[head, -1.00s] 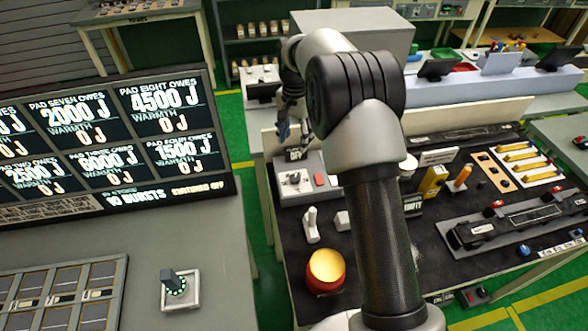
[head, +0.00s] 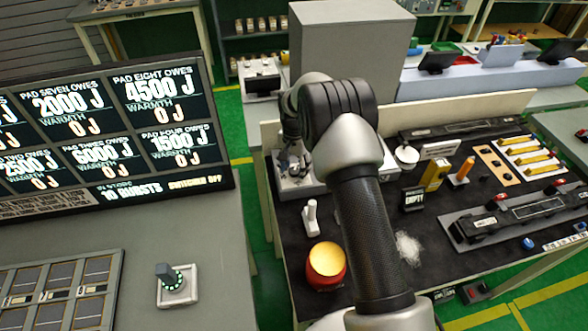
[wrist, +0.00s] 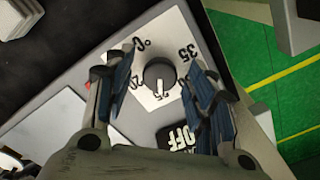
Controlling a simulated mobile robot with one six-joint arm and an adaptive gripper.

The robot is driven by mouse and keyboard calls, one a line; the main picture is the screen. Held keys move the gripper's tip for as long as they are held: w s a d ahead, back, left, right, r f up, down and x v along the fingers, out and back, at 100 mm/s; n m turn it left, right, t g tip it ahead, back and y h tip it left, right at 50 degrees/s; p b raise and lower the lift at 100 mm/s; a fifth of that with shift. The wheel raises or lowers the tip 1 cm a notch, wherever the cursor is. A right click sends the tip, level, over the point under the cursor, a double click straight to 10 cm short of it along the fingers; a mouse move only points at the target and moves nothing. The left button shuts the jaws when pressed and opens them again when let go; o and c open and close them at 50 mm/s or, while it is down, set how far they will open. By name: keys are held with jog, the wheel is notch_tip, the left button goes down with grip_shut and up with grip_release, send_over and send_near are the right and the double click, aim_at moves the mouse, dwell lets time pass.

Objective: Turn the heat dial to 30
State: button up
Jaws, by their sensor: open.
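The heat dial (wrist: 160,76) is a round dark knob on a white scale plate in the wrist view. Its white pointer mark faces down in the picture, close to a partly covered label that looks like 25. My gripper (wrist: 163,64) is open, with one finger on each side of the dial. Gaps show between the fingers and the knob. In the head view my gripper (head: 287,163) is small and partly hidden by my arm, over the grey control box (head: 285,188).
A black OFF sign (wrist: 178,135) stands close to the dial and the right finger.

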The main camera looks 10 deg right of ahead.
jog(key=shift+f, duration=0.1)
jog(key=shift+c, duration=0.2)
jog(key=c, duration=1)
jog(key=shift+c, duration=0.2)
jog(key=shift+n, duration=0.4)
jog(key=n, duration=1)
jog(key=shift+n+b, duration=0.35)
jog(key=shift+n, duration=0.05)
jog(key=o, duration=1.1)
